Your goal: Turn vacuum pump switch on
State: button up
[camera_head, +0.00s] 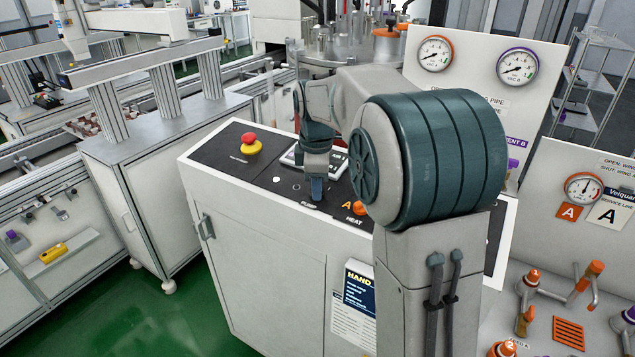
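The label "PUMP" (308,205) is on the dark sloped top of the control console (222,168). My gripper (316,190) points down at the panel just above this label. Its fingertips look close to the panel; I cannot tell if they touch it. The pump switch itself is not clearly visible, as my gripper covers the spot above the label. Only a narrow blue-grey finger end shows, so the finger opening cannot be judged. My arm hides much of the right part of the panel.
A red mushroom button on a yellow base (250,144) stands left of my gripper. An orange knob (360,208) by the "HEAT" label is to the right. A gauge board (480,85) rises behind. Orange-handled valves (590,270) stand at the lower right.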

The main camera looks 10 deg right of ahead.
jog(key=shift+m, duration=0.3)
jog(key=m+b, duration=0.1)
jog(key=m, duration=0.4)
jog(key=shift+s+a, duration=0.1)
jog(key=m, duration=0.6)
jog(key=shift+a+t+h+b, duration=0.1)
jog(key=shift+t+h+b, duration=0.2)
jog(key=shift+t+b, duration=0.1)
dwell(0.3)
jog(key=o, duration=1)
jog(key=shift+r, duration=0.1)
jog(key=v, duration=1.3)
jog(key=shift+s+a+r, duration=0.1)
jog(key=shift+r, duration=0.2)
